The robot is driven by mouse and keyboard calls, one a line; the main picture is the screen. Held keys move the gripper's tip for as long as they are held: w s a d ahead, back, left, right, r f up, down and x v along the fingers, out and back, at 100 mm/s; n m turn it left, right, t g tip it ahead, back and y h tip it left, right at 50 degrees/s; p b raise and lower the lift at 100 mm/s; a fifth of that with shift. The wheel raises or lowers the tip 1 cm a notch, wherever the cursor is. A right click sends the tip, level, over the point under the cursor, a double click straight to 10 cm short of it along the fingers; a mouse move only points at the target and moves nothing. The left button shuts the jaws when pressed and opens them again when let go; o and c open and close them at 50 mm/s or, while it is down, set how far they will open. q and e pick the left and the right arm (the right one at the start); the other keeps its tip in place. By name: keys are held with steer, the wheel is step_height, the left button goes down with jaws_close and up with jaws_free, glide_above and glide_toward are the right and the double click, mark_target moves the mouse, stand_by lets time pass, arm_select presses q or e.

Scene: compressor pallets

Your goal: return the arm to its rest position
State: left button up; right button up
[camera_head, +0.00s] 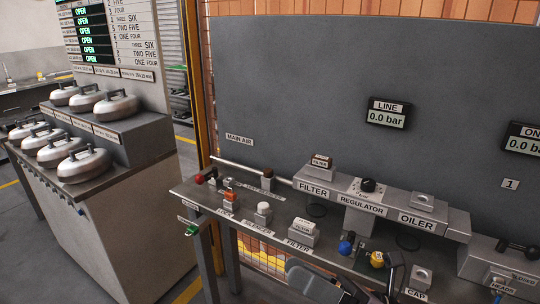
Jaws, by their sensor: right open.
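My right gripper (376,283) shows at the bottom edge, right of the middle, in front of the bench. Its dark grey and black parts are partly cut off by the frame. It is open, and I see nothing held in it. A blue knob (346,246) and a yellow knob (377,259) show close behind it; whether it touches them I cannot tell. My left gripper is not in view.
The grey bench (208,204) carries a filter block (303,232), a regulator (368,187) and an oiler (422,202). A grey panel (300,90) stands behind. At left, a cabinet (140,215) bears several round metal pots (117,106). Floor shows between cabinet and bench.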

steer(key=w+d+f+m+t+h+p, duration=0.1)
steer(key=d+f+m+t+h, duration=0.5)
steer(key=m, duration=0.7)
steer(key=w+d+f+m+t+h, duration=0.1)
steer(key=d+f+m+t+h, duration=0.3)
steer(key=f+m+h, duration=0.7)
steer(key=s+d+f+m+g+h, duration=0.1)
steer(key=s+d+f+m+g, duration=0.1)
steer(key=s+f+m, duration=0.4)
steer(key=s+d+f+m+g+h, duration=0.1)
steer(key=s+d+f+m+g, duration=0.2)
steer(key=m, duration=0.6)
steer(key=s+f+g, duration=0.1)
steer(key=s+f, duration=0.1)
steer(key=s, duration=0.1)
steer(key=shift+f+g+p, duration=0.35)
steer(key=shift+g, duration=0.05)
steer(key=shift+s+d, duration=0.1)
